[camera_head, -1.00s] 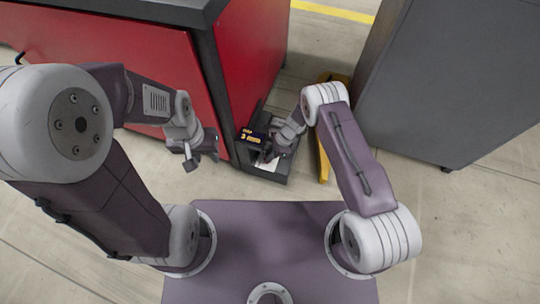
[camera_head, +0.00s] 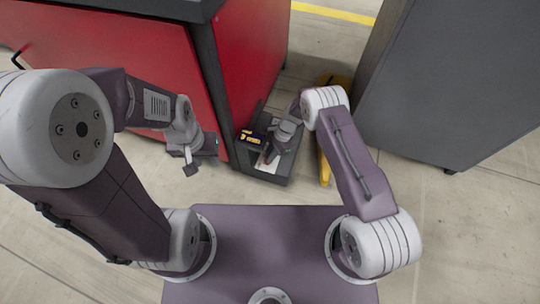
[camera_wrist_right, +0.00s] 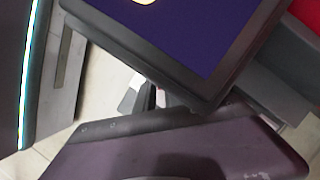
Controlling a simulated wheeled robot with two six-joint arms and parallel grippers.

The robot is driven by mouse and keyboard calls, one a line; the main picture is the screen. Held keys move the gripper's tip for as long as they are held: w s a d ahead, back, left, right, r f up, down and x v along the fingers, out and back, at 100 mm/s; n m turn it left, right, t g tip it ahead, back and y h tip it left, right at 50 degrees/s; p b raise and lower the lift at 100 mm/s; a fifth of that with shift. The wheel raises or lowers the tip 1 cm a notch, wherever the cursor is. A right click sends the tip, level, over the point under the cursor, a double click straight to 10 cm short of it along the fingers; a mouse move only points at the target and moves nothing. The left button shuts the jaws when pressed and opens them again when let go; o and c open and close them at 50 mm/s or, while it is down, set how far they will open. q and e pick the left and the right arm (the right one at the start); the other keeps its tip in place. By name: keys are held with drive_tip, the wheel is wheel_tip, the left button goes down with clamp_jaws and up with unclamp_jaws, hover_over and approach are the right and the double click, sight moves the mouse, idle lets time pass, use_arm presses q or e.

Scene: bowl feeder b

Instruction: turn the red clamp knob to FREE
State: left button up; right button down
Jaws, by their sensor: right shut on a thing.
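The dark feeder unit (camera_head: 277,178) stands on the floor beside the red cabinet, with a dark blue label plate (camera_head: 250,137) on it. The label plate also fills the top of the right wrist view (camera_wrist_right: 190,25). My right gripper (camera_head: 270,155) is down at the unit, just right of the label, and is shut on the red clamp knob. Only a small dark red patch of the knob (camera_wrist_right: 160,98) shows, and its pointer and the FREE mark are hidden or too small to read. My left gripper (camera_head: 190,168) hangs in front of the cabinet, away from the unit; its jaws are unclear.
The red cabinet (camera_head: 250,60) with a dark frame stands close on the left of the unit. A large grey cabinet (camera_head: 455,80) stands to the right. A yellow part (camera_head: 324,168) lies just right of the unit. The floor in front is clear.

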drive_tip(key=c, duration=1.4)
unclamp_jaws()
drive_tip(key=shift+c, duration=0.2)
drive_tip(key=p+v, duration=0.5)
drive_tip(key=v, duration=0.4)
drive_tip(key=shift+p, duration=0.4)
